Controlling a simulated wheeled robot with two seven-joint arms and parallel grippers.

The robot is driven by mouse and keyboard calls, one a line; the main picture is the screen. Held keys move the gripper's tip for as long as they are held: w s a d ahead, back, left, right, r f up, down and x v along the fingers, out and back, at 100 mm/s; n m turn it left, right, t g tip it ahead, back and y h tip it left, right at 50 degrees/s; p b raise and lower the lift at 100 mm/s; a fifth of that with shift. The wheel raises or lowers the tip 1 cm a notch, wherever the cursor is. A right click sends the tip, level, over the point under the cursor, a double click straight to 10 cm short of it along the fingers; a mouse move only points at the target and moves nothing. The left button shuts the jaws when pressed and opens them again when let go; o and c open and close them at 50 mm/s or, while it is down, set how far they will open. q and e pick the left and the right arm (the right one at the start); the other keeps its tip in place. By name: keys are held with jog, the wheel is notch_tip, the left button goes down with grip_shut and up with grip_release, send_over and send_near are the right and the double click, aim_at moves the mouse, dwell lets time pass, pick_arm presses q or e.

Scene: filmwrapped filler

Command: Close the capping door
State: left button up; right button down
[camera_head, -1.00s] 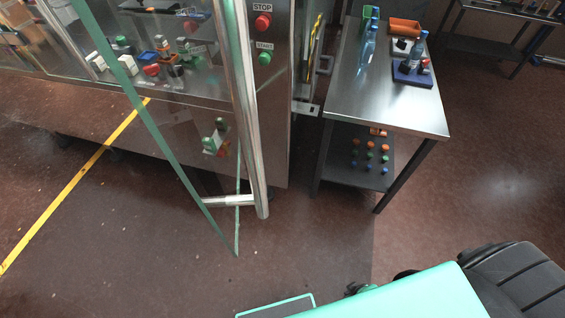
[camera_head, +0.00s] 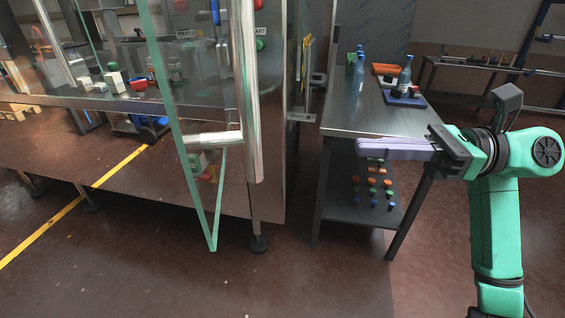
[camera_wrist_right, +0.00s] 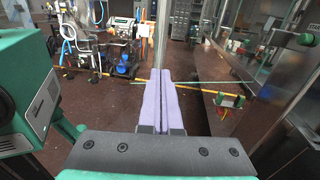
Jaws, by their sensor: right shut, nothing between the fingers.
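The capping door is a clear glass panel (camera_head: 190,110) with green edges, standing open and swung out from the machine in the head view. Its long vertical steel handle (camera_head: 246,90) is on the panel's right side, with a short lower bracket. My right gripper (camera_head: 360,147) has long lilac fingers, shut and empty, pointing left toward the handle but well apart from it. In the right wrist view the closed fingers (camera_wrist_right: 160,74) point at a vertical steel bar (camera_wrist_right: 162,35), apparently the handle. My left gripper is not in view.
The floor in front is clear, with a yellow line (camera_head: 115,168) at left.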

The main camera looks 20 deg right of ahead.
jog(key=p+x, duration=0.5)
jog(key=x, duration=0.7)
jog(key=shift+a, duration=0.3)
jog(key=shift+w, duration=0.1)
